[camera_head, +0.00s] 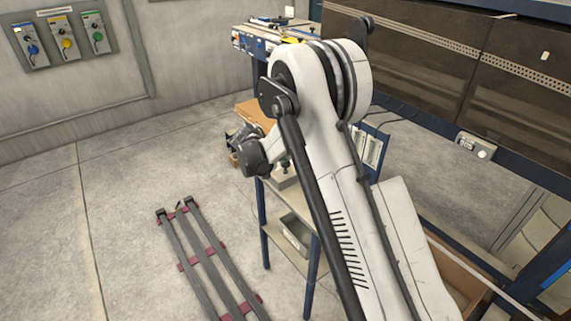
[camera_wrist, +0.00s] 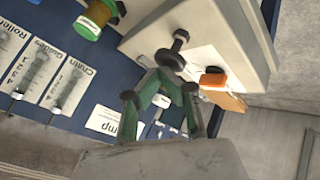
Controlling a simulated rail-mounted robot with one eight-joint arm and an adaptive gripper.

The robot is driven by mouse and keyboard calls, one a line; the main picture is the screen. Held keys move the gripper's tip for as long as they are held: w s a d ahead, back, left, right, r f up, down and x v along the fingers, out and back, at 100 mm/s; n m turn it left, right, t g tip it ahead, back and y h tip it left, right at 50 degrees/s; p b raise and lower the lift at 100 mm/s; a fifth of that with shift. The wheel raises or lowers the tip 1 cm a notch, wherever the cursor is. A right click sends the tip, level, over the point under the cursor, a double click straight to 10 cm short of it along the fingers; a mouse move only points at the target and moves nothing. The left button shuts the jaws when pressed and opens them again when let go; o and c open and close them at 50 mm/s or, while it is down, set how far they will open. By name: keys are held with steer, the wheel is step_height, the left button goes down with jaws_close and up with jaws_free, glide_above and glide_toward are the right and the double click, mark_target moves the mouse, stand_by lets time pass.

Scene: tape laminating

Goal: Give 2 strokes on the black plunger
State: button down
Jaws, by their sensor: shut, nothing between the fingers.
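The black plunger (camera_wrist: 178,46) shows in the wrist view as a black knob on a stem, rising from a pale box (camera_wrist: 228,38). My gripper (camera_wrist: 170,76), with green fingers, is shut and empty. In the picture its fingertips lie just below the plunger's base; I cannot tell whether they touch it. In the head view my arm hides most of the work spot, and the plunger cannot be made out there.
An orange switch (camera_wrist: 213,78) sits on the pale box beside the plunger.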

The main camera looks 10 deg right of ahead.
steer(key=shift+f+b, duration=1.15)
steer(key=shift+b, duration=0.05)
stand_by(1.1)
steer(key=shift+r, duration=1.75)
steer(key=shift+p, duration=0.3)
steer(key=shift+r+p, duration=0.7)
steer(key=shift+r, duration=1.85)
